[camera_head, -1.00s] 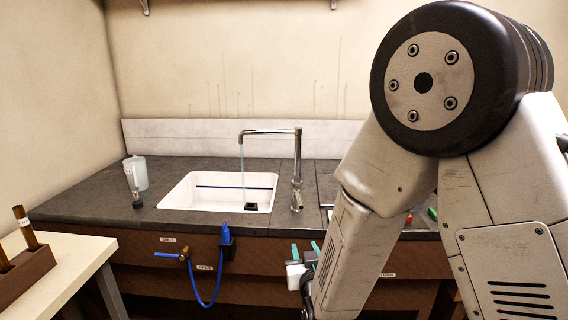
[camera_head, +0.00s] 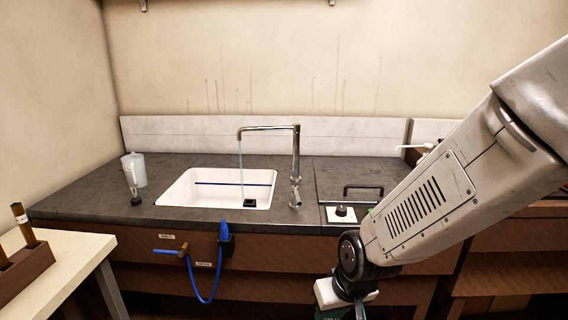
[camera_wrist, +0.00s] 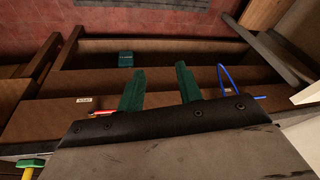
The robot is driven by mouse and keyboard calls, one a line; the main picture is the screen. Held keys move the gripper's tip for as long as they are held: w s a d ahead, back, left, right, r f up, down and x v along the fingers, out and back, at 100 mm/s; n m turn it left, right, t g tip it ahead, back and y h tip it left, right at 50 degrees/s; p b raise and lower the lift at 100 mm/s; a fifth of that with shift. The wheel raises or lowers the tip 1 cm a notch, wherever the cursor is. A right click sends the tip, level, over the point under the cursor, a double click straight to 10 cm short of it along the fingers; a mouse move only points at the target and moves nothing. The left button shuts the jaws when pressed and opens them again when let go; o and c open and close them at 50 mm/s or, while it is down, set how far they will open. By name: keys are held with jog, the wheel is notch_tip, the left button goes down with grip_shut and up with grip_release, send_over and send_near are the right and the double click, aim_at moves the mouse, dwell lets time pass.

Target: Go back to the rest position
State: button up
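My gripper (camera_wrist: 158,88) shows in the wrist view with its two green fingers spread apart and nothing between them. Brown cabinet shelving and a reddish tiled floor lie beyond the fingers. In the head view my arm reaches in from the right and bends down in front of the counter. The white and black wrist end shows at the bottom, and the fingers are mostly cut off by the lower edge.
A white sink (camera_head: 218,202) with a running faucet (camera_head: 297,165) is set in the dark counter (camera_head: 90,196). A blue hose (camera_head: 205,301) hangs from the counter front. A clear jug (camera_head: 134,170) stands at left. A cream table (camera_head: 70,262) holds a brown rack (camera_head: 24,268).

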jog(key=s+d+r+m+g+h, duration=0.1)
jog(key=s+d+r+m+h, duration=0.1)
jog(key=s+d+r, duration=1.4)
notch_tip(320, 180, up, 2)
jog(key=shift+s+d+r+m+g, duration=0.15)
jog(key=shift+s+d+m+g, duration=0.25)
jog(key=shift+s, duration=0.45)
